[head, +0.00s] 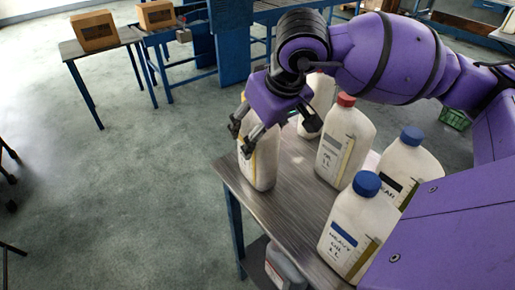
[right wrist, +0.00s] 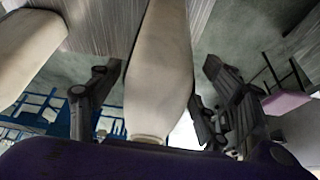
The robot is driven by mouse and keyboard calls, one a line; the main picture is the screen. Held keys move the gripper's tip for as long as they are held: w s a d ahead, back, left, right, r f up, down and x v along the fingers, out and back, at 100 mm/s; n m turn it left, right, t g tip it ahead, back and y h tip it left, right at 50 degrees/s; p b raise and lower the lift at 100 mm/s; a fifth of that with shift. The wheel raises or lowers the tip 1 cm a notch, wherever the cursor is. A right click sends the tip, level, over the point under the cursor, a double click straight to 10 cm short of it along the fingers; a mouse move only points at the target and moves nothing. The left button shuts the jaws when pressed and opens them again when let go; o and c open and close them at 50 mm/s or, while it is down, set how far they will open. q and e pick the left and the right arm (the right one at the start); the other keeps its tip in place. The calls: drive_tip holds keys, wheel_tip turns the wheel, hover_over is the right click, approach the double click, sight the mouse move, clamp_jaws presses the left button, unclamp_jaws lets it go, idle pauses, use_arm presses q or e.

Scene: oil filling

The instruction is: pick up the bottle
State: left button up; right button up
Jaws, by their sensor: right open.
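A white bottle (head: 261,168) with a yellowish strip stands upright near the left corner of the metal-topped table (head: 285,205). Its top is hidden behind my right gripper (head: 266,132), which has come down over it from above. In the right wrist view the pale bottle (right wrist: 160,75) lies between the two dark fingers of the right gripper (right wrist: 160,95). The fingers are open, with visible gaps on both sides of the bottle. My left gripper is not in view.
A red-capped bottle (head: 344,140), blue-capped bottles (head: 356,225) (head: 408,165) and a partly hidden bottle (head: 319,92) stand close by on the table. A grey container (head: 284,268) is below. Boxes (head: 94,30) (head: 156,14) sit on a far conveyor. The floor at left is mostly clear.

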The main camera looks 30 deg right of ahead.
drive_tip(key=x, duration=0.4)
drive_tip(key=shift+d+f, duration=0.1)
drive_tip(key=shift+w, duration=0.1)
clamp_jaws()
